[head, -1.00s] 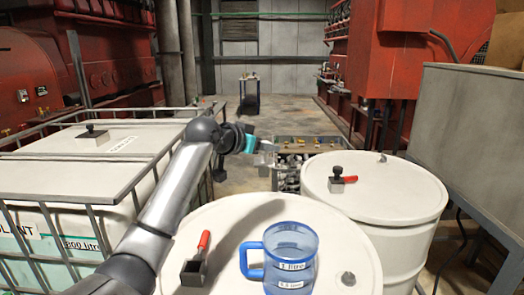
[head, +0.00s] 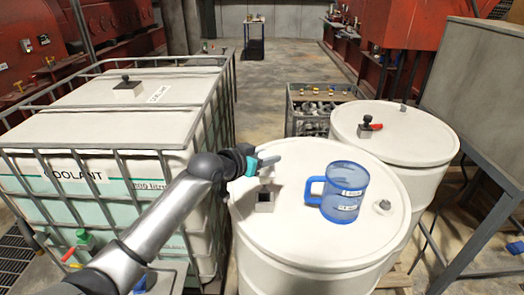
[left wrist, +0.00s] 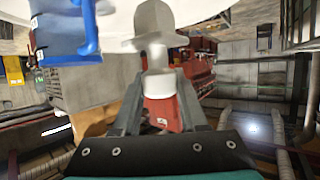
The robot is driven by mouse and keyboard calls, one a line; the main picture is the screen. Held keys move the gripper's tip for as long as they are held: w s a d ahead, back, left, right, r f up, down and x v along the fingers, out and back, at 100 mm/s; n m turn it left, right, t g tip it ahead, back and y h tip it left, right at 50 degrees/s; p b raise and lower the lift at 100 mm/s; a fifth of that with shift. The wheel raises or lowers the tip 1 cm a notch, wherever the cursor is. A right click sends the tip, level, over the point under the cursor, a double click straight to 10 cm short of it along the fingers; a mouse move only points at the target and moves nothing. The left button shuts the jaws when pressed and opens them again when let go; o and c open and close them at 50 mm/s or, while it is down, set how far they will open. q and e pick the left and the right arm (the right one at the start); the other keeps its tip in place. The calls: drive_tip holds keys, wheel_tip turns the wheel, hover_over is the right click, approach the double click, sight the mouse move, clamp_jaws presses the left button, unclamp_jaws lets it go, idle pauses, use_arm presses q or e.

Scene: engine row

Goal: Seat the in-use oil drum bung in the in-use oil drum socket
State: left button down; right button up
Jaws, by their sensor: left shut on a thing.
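The front white oil drum (head: 300,240) carries a small grey square socket (head: 264,201) with a dark opening on its lid. My left gripper (head: 266,161) is just above and behind this socket in the head view. In the left wrist view the left gripper (left wrist: 160,103) is shut on a pale grey bung (left wrist: 155,25) with a wide flange and a narrower stem. The bung is apart from the socket as far as I can see; its gap to the socket is unclear. My right gripper is not in view.
A blue measuring jug (head: 340,193) stands on the same lid, right of the socket, near a small cap (head: 384,205). A second drum (head: 400,142) behind has a dark fitting with a red lever (head: 373,127). A caged coolant tank (head: 110,140) stands left. A crate (head: 310,112) is behind.

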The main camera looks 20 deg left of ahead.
sight(265, 182)
use_arm(q)
drive_tip(key=shift+r+p, duration=0.1)
drive_tip(key=shift+p, duration=0.3)
drive_tip(key=shift+a+f+b, duration=0.1)
drive_tip(key=shift+f+b, duration=0.55)
drive_tip(key=shift+f, duration=0.3)
drive_tip(key=shift+f+b, duration=0.8)
drive_tip(key=shift+f, duration=0.45)
drive_tip(key=shift+f+b, duration=1.15)
drive_tip(key=shift+f, duration=0.6)
drive_tip(key=shift+f+b, duration=0.35)
drive_tip(key=shift+f, duration=0.3)
drive_tip(key=shift+c, duration=1.8)
unclamp_jaws()
